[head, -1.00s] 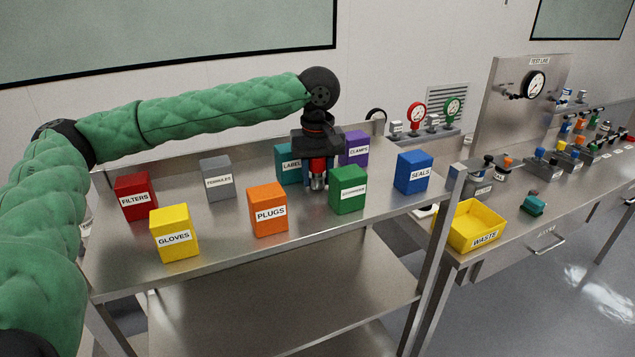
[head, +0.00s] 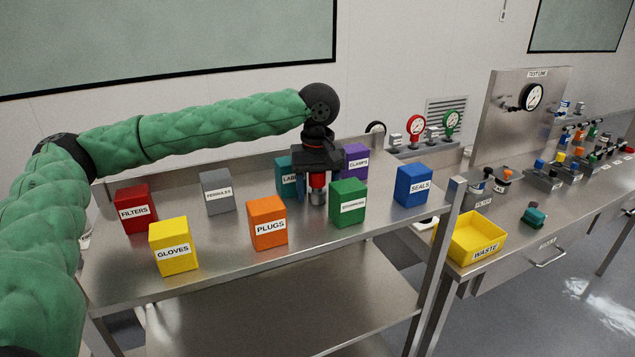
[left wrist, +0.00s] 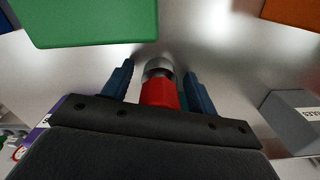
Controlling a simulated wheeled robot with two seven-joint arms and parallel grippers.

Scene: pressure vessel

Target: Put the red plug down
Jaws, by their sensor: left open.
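The red plug (head: 317,183) has a red body and a silver metal end pointing down. It stands upright on the shelf among the boxes, between the teal labels box and the green box. My left gripper (head: 316,190) is above and around it, pointing down. In the left wrist view the red plug (left wrist: 158,92) sits between the two blue fingers of my left gripper (left wrist: 158,85), with a gap on each side. The jaws are open. The metal end seems to rest on the shelf, but the exact contact is hard to see. My right gripper is in no view.
Around the plug stand the green box (head: 348,203), orange plugs box (head: 267,222), teal labels box (head: 287,176), purple clamps box (head: 356,160) and blue seals box (head: 413,185). Bare shelf (head: 225,265) lies in front. A yellow waste bin (head: 474,240) is on the right bench.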

